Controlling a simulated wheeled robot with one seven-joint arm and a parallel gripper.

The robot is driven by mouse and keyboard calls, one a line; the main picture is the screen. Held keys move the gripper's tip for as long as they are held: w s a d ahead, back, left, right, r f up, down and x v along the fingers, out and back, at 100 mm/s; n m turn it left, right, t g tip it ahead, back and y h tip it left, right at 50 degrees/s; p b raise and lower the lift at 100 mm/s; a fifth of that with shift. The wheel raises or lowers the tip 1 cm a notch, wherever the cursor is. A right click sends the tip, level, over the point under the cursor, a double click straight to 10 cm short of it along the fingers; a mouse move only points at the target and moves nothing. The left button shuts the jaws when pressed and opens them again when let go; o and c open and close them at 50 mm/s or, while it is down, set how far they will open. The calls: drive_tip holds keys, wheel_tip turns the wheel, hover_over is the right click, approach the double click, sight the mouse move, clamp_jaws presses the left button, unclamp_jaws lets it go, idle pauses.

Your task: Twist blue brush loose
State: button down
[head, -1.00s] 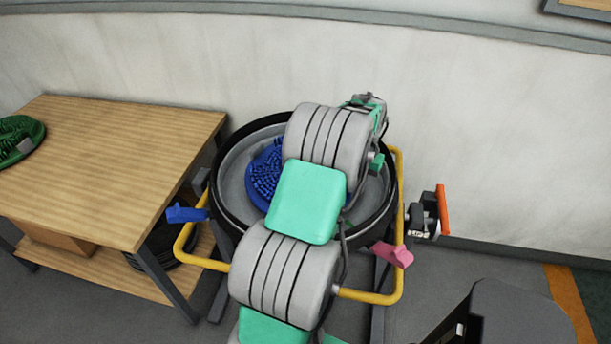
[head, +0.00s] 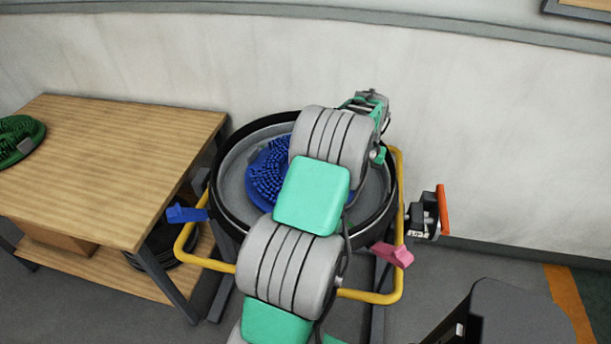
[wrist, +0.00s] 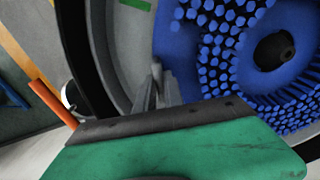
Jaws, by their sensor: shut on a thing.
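The blue brush (head: 266,178) is a round disc with stubby bristles. It sits inside the round grey tank with a black rim (head: 217,190). My arm covers its right part in the head view. In the wrist view the brush (wrist: 190,62) fills the upper right, bristles facing the camera, with a dark hole at its centre. My gripper (wrist: 154,82) is at the brush's outer edge, its narrow grey fingers shut on the rim. The fingertips are hidden by my arm in the head view, and the exact contact is hard to make out.
A yellow rail with a blue lever (head: 186,213) and a pink lever (head: 394,255) surrounds the tank's front. An orange-handled part (head: 443,210) is at right. A wooden table (head: 120,160) with a green brush (head: 18,140) stands left. The wall is close behind.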

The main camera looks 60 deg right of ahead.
drive_tip(key=shift+w+d+n, duration=0.1)
drive_tip(key=shift+d+n, duration=0.2)
drive_tip(key=shift+d, duration=0.2)
drive_tip(key=c, duration=1.4)
unclamp_jaws()
drive_tip(key=shift+d, duration=0.1)
drive_tip(key=shift+o, duration=0.2)
drive_tip(key=shift+f, duration=0.2)
wheel_tip(320, 180, up, 8)
drive_tip(key=shift+r+b, duration=0.1)
drive_tip(key=shift+b, duration=0.35)
